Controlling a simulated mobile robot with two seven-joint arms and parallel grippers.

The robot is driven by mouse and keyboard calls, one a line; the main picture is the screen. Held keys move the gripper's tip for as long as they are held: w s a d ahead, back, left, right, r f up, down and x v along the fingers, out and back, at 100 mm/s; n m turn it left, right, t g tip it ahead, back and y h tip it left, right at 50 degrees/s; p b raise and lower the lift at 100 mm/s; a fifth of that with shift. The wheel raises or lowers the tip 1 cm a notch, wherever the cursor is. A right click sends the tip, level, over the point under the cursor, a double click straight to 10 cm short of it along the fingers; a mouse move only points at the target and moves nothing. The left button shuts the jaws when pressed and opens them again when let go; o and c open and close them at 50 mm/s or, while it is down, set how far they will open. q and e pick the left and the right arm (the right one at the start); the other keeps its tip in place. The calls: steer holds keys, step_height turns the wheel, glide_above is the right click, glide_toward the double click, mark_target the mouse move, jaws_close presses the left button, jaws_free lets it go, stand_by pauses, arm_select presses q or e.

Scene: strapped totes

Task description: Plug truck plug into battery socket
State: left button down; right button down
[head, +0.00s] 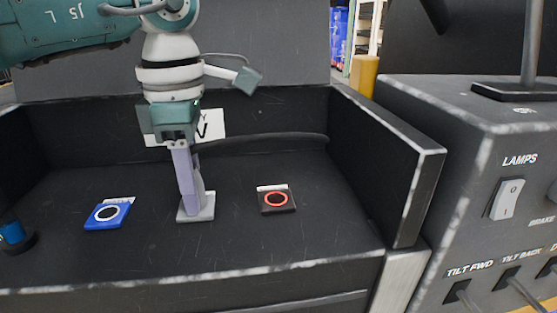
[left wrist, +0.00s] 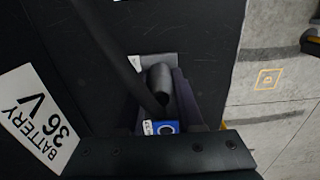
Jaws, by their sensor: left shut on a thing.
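My left gripper (head: 190,205) points straight down over the open battery compartment, its pale purple fingers shut on a dark plug-like piece. In the left wrist view this dark rounded piece, seemingly the truck plug (left wrist: 160,80), sits between the fingers, and a thick black cable (left wrist: 105,45) runs to it from the upper left. A light grey square plate (head: 208,213) lies right under the fingertips. It may carry the battery socket, but the fingers hide its middle, so I cannot tell whether plug and socket are joined. My right gripper is not in view.
A blue pad with a white ring (head: 107,214) lies left of the plate, a black pad with a red ring (head: 276,199) right. The compartment's right wall (head: 390,160) rises beside a control box (head: 480,180) with switches and levers. A blue-topped knob (head: 13,234) stands far left.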

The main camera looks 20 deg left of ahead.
arm_select(q)
steer(key=shift+r, duration=0.15)
steer(key=shift+r+p, duration=2.25)
steer(key=shift+r, duration=0.65)
step_height(320, 180, up, 6)
steer(key=p, duration=0.4)
steer(key=shift+p, duration=0.3)
